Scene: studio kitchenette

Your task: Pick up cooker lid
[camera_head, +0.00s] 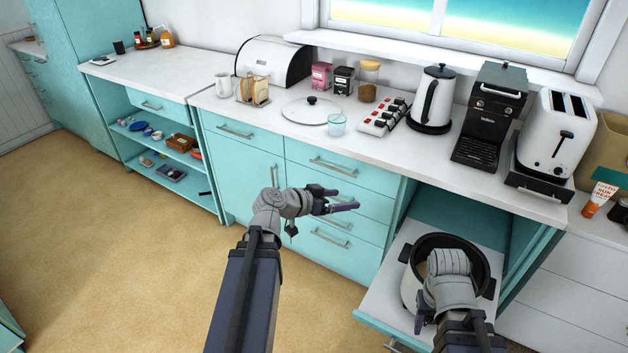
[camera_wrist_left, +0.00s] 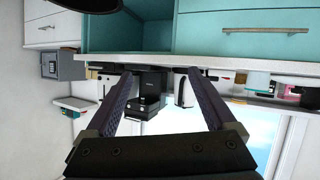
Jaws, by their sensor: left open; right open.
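The cooker lid (camera_head: 304,113), round and pale with a black knob, lies flat on the white countertop, behind a small glass. The white cooker (camera_head: 409,291) with a dark rim stands uncovered on a pulled-out shelf below the counter. My left gripper (camera_head: 348,198) is open and empty in front of the drawers, lower than the lid and apart from it. Its two spread fingers show in the left wrist view (camera_wrist_left: 160,75), where I cannot make out the lid. My right gripper (camera_head: 421,324) is at the cooker, mostly hidden by its own wrist, and open.
The glass (camera_head: 337,125) stands close to the lid's right front edge. A power strip (camera_head: 384,117), kettle (camera_head: 432,100), coffee machine (camera_head: 490,115) and toaster (camera_head: 556,135) stand to the right. A toast rack (camera_head: 253,90) and mug (camera_head: 223,84) stand left. The counter's front strip is clear.

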